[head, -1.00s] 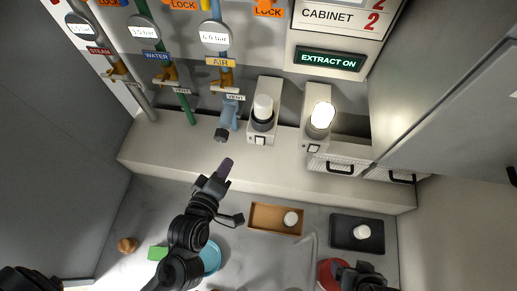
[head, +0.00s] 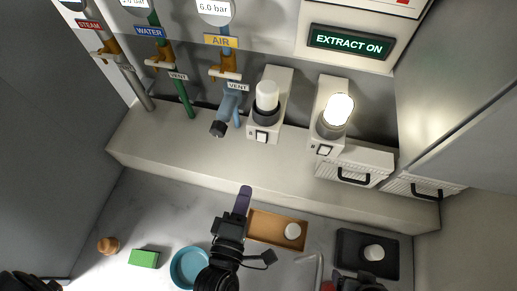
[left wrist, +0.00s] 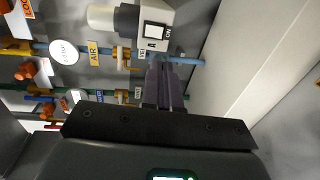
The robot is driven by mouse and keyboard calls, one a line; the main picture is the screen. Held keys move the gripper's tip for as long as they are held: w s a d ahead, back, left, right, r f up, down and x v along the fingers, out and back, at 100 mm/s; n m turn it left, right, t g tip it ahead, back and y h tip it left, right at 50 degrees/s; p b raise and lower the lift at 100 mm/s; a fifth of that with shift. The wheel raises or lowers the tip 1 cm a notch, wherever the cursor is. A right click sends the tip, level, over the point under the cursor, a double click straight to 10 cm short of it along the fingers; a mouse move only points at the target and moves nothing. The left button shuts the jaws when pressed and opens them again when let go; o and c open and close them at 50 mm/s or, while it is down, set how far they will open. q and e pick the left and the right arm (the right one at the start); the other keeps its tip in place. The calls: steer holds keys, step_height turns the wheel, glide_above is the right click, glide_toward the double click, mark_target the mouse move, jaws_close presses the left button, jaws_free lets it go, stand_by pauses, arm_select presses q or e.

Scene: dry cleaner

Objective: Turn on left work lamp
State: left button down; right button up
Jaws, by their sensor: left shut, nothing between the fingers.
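The left work lamp (head: 267,98) stands on the ledge with an unlit white bulb. Its white switch (head: 262,136) is on the front of its base. In the left wrist view the lamp base (left wrist: 155,15) is marked A, with the switch (left wrist: 155,32) beside the word ON. My left gripper (head: 244,190) is shut and empty, below the lamp in the head view and apart from it. In the left wrist view its fingertips (left wrist: 161,62) point towards the switch. A dark part of my right arm shows at the bottom edge; its fingers cannot be made out.
A second lamp (head: 338,108), lit, stands to the right. A blue air vent nozzle (head: 222,123) projects just left of the left lamp. A brown tray (head: 265,236), a black tray (head: 347,262), a blue dish (head: 176,270) and a green block (head: 144,258) lie below the ledge.

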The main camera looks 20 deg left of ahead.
mark_target(261, 141)
arm_select(q)
steer(key=w+b, duration=0.1)
steer(key=w, duration=0.3)
steer(key=w+a+f+b, duration=0.1)
steer(key=w, duration=0.3)
steer(key=w+a+b, duration=0.1)
steer(key=w, duration=0.3)
steer(key=shift+w+f, duration=0.25)
steer(key=shift+f, duration=0.05)
steer(key=shift+w+a, duration=0.15)
steer(key=shift+w, duration=0.45)
steer(key=shift+w+f+b, duration=0.1)
steer(key=shift+f+b, duration=0.05)
steer(key=shift+b, duration=0.65)
steer(key=shift+t, duration=0.3)
